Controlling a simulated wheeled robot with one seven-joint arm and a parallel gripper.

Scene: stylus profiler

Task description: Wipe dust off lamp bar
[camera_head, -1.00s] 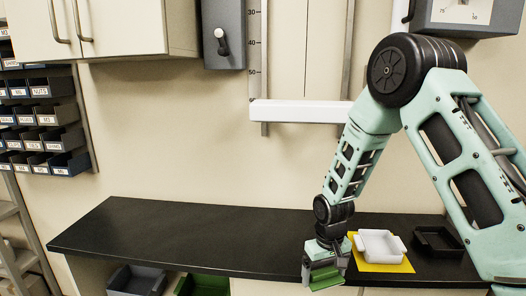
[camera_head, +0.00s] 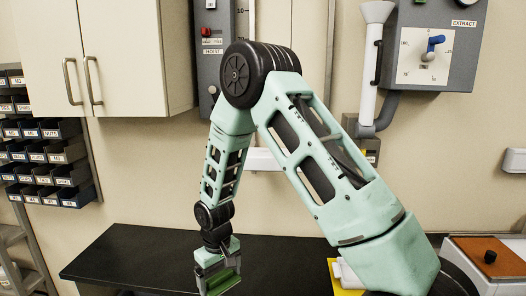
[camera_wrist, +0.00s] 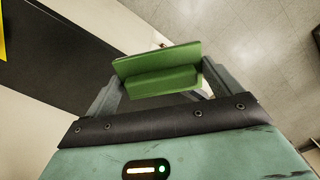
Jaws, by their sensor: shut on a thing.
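A white bar (camera_head: 262,159), likely the lamp bar, is mounted across the vertical rails on the wall. It shows between my arm links in the head view, and most of it is hidden. No dust can be made out on it. My gripper (camera_head: 220,280) is low over the black worktop, below the bar and well apart from it. It is shut on a green block with a flat plate (camera_wrist: 160,72), seen between the fingers in the wrist view.
The black worktop (camera_head: 130,262) is clear on the left. A yellow mat (camera_head: 334,283) with a white tray is partly behind my arm. A hoist control box (camera_head: 211,40), a cabinet (camera_head: 140,60) and an extract box (camera_head: 430,45) hang on the wall. An orange-topped unit (camera_head: 490,257) stands at right.

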